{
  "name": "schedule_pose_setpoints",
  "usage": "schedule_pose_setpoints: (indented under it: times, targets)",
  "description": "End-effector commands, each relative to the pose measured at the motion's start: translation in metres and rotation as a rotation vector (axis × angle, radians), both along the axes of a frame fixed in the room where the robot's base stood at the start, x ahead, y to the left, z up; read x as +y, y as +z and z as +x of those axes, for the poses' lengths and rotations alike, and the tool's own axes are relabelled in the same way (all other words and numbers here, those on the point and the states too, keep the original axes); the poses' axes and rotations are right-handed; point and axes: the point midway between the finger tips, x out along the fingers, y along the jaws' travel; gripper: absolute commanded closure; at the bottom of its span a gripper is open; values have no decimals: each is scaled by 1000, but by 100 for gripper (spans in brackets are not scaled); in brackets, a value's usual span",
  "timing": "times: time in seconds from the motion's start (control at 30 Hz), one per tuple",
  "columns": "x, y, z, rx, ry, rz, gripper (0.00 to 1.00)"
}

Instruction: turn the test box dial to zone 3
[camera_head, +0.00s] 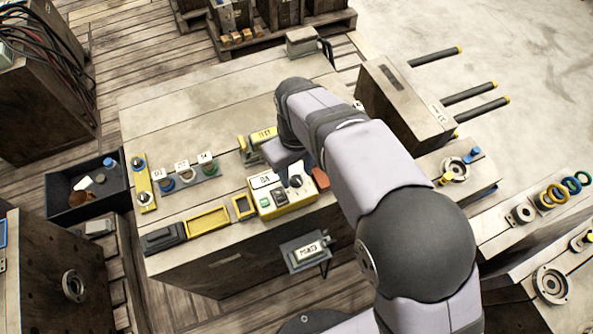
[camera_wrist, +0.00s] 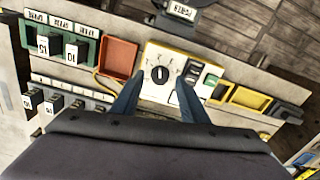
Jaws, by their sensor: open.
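The test box (camera_head: 282,209) is a yellow box with a pale top face, on the front edge of the workbench. It also shows in the wrist view (camera_wrist: 150,88). Its dial (camera_head: 295,181) is a round black knob; in the wrist view the dial (camera_wrist: 160,74) has a pale line on it that runs roughly up and down. Small marks ring the dial, too small to read surely. My gripper (camera_wrist: 160,82) is open, its two blue fingers apart on either side below the dial, not visibly touching it. In the head view my arm mostly hides the gripper.
Beside the test box are an orange-red tray (camera_wrist: 118,58), a green block with labelled plugs (camera_wrist: 62,46) and yellow trays (camera_head: 208,221). A dark bin (camera_head: 88,184) stands left of the bench. A block with yellow-tipped rods (camera_head: 402,103) stands to the right.

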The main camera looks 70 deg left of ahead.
Motion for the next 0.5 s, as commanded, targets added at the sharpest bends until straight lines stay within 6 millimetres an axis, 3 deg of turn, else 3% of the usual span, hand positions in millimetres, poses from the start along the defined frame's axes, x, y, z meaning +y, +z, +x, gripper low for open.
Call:
schedule_pose_setpoints:
  times: [0.43, 0.5]
  targets:
    - [0, -11, 0, 0, 0, 0, 60]
    - [0, -11, 0, 0, 0, 1, 74]
